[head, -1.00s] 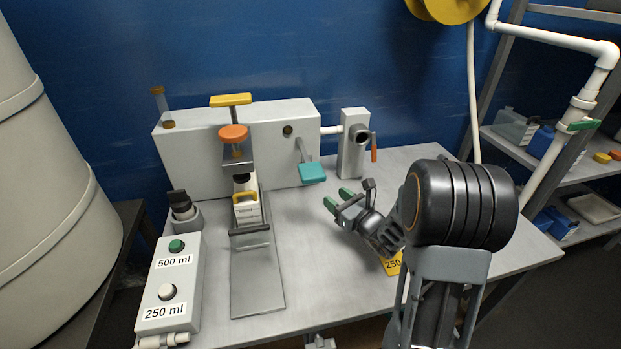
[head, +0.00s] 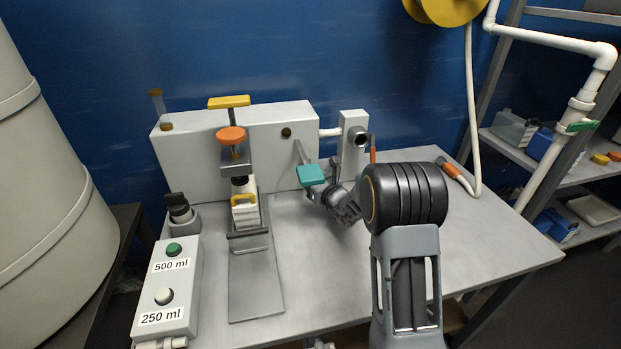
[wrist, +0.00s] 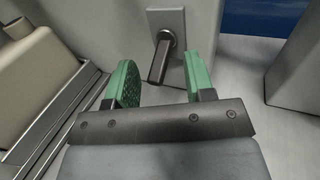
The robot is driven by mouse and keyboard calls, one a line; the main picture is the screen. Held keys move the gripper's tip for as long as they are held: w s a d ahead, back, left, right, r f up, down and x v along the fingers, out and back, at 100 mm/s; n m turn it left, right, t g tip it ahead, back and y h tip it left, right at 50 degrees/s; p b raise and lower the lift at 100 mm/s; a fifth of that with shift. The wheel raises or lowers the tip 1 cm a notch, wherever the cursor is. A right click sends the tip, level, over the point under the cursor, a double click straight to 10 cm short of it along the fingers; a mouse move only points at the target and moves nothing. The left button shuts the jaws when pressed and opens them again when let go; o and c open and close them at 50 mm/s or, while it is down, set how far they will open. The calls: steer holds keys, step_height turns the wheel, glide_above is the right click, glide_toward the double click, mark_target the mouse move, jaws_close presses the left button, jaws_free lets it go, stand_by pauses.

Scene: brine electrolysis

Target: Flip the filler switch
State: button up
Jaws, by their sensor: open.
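In the wrist view, a small metal toggle lever (wrist: 159,62), likely the filler switch, sticks out and down from a square plate on the grey housing. My gripper (wrist: 157,66) is open, with a green finger on either side of the lever; I cannot tell whether either touches it.
A bottle (head: 245,213) stands in the clamp fixture left of my gripper. A grey post (head: 350,130) with a port stands to the right. A button box (head: 183,270) is at the front left. The right side of the table (head: 490,225) is mostly clear.

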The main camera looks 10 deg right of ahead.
steer(key=shift+w, duration=0.15)
steer(key=c, duration=0.8)
steer(key=r+g+p, duration=0.1)
steer(key=p, duration=0.3)
steer(key=shift+r+m+h, duration=0.3)
steer(key=shift+r, duration=0.05)
steer(key=g+p, duration=0.1)
steer(key=p, duration=0.1)
steer(key=r+g+p, duration=0.1)
steer(key=p, duration=0.2)
steer(key=shift+m+h, duration=0.3)
steer(key=g+p, duration=0.1)
steer(key=p, duration=0.2)
steer(key=g+p, duration=0.2)
steer(key=p, duration=0.2)
steer(key=shift+r+m, duration=0.3)
steer(key=shift+m, duration=0.1)
steer(key=shift+f+p, duration=0.15)
steer(key=shift+p, duration=0.2)
